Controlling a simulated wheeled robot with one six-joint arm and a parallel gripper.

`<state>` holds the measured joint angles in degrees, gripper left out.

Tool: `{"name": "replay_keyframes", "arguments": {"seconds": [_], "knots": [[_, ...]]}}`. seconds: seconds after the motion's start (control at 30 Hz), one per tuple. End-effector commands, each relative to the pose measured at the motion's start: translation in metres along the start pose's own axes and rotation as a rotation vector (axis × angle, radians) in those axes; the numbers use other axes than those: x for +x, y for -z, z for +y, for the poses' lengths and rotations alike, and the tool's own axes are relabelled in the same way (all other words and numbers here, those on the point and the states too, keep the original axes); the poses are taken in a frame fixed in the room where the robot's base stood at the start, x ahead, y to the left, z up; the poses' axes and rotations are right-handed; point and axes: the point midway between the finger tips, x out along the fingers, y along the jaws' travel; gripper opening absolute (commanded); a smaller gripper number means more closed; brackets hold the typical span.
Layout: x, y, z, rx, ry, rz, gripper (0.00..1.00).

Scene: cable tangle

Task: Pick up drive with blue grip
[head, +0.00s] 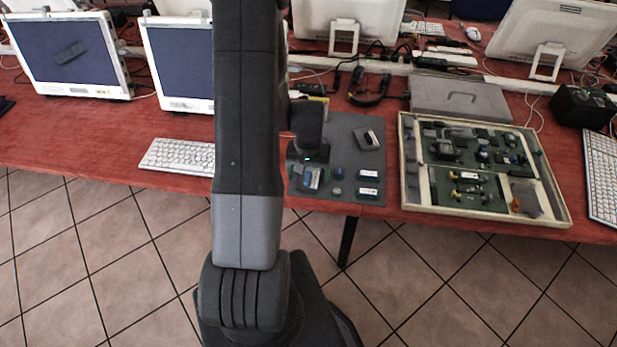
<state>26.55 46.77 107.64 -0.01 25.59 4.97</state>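A small item with blue on it (311,178) lies on the grey mat (345,130), near the mat's left front; it may be the drive with the blue grip, but it is too small to be sure. A smaller blue piece (337,171) lies just right of it. My gripper (308,158) is over the left part of the mat, just behind the first blue item in the picture. Its fingertips are dark and not clear, so I cannot tell whether it is open or touches anything. My arm hides part of the table to the left.
Two white-labelled modules (368,175) and a grey metal piece (368,138) lie on the mat's right. A shallow tray (404,170) of several parts stands to the right, with a grey case (460,98) behind it. A keyboard (178,156) and monitors are at left.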

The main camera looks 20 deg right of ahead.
Motion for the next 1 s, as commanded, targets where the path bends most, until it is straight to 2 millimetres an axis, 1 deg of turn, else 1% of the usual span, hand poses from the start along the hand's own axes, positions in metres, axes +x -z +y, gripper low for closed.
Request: {"name": "replay_keyframes", "arguments": {"seconds": [0.03, 0.23, 0.27, 0.53, 0.67, 0.77, 0.87, 1.0], "knots": [[0.000, 0.000, 0.000, 0.000, 0.000, 0.000, 0.72], [0.000, 0.000, 0.000, 0.000, 0.000, 0.000, 0.33], [0.000, 0.000, 0.000, 0.000, 0.000, 0.000, 0.31], [-0.001, 0.000, 0.000, 0.000, 0.000, 0.001, 0.31], [-0.007, 0.001, 0.000, 0.000, 0.000, 0.003, 0.31], [-0.015, 0.001, 0.000, 0.000, 0.000, 0.003, 0.31], [-0.027, 0.001, 0.000, 0.000, 0.000, 0.004, 0.31], [-0.051, 0.001, 0.000, 0.000, 0.000, 0.006, 0.31]]}}
